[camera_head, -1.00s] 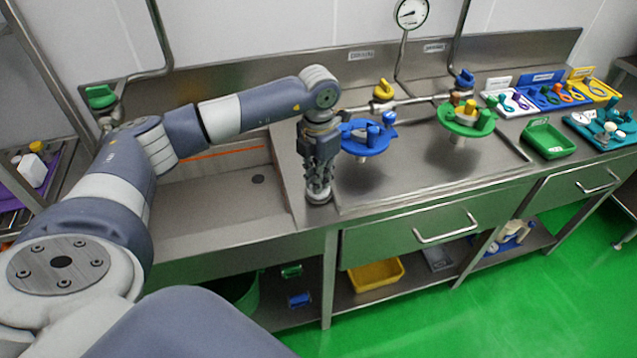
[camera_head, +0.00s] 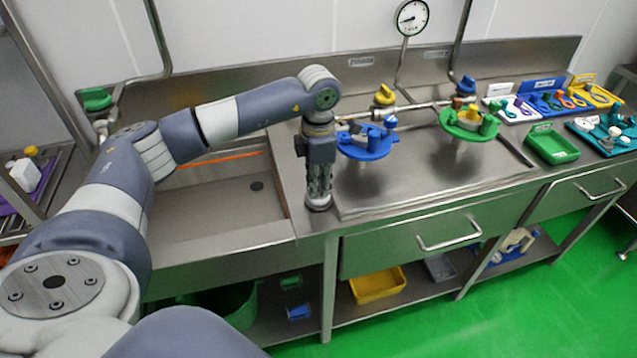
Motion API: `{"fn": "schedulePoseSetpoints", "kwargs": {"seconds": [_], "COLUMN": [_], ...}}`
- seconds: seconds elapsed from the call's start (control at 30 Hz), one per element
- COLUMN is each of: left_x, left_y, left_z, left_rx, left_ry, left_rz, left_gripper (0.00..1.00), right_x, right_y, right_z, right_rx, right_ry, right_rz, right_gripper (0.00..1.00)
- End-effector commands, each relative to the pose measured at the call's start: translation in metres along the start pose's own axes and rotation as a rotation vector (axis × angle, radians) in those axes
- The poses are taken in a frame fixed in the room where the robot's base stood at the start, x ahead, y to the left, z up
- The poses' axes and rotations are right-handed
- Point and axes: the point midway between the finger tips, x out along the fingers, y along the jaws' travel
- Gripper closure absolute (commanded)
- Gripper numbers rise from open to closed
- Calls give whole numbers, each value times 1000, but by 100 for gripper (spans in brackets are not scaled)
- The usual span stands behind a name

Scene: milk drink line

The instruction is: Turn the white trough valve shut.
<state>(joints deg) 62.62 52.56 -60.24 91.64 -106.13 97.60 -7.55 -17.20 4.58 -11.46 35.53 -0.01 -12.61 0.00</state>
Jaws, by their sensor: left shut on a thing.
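My left gripper (camera_head: 318,186) points straight down at the front of the counter, just right of the steel trough (camera_head: 215,212). It is shut on a small part at the trough's right front corner, where the trough valve appears to be. The fingers hide the valve's handle, and I see no white on it. A round grey metal piece shows at the fingertips. I cannot tell the handle's angle. My right gripper is not in view.
A blue round fixture (camera_head: 366,146) stands close right of my left gripper, and a green one (camera_head: 468,124) farther right. Yellow (camera_head: 384,95), blue (camera_head: 465,86) and green (camera_head: 95,99) valve handles sit along the back. A green tray (camera_head: 552,146) is at the right.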

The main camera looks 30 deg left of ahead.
Motion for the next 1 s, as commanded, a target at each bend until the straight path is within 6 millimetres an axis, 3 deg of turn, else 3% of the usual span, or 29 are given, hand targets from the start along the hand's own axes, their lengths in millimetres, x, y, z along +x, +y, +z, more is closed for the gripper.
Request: {"fn": "schedulePoseSetpoints", "kwargs": {"seconds": [0.27,0.3,0.37,0.77,1.0], "left_x": [-2,-2,-2,-6,-48], "left_y": [1,1,1,0,1], "left_z": [0,0,0,0,1], "left_rx": [5,5,4,2,2], "left_ry": [-2,-2,-2,-2,-6], "left_rz": [3,3,3,2,4], "left_gripper": [100,80,69,69,69], "right_x": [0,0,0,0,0], "right_y": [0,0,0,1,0], "right_z": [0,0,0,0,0], "right_rx": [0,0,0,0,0], "right_ry": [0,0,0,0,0], "right_rz": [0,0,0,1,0], "right_gripper": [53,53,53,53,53]}}
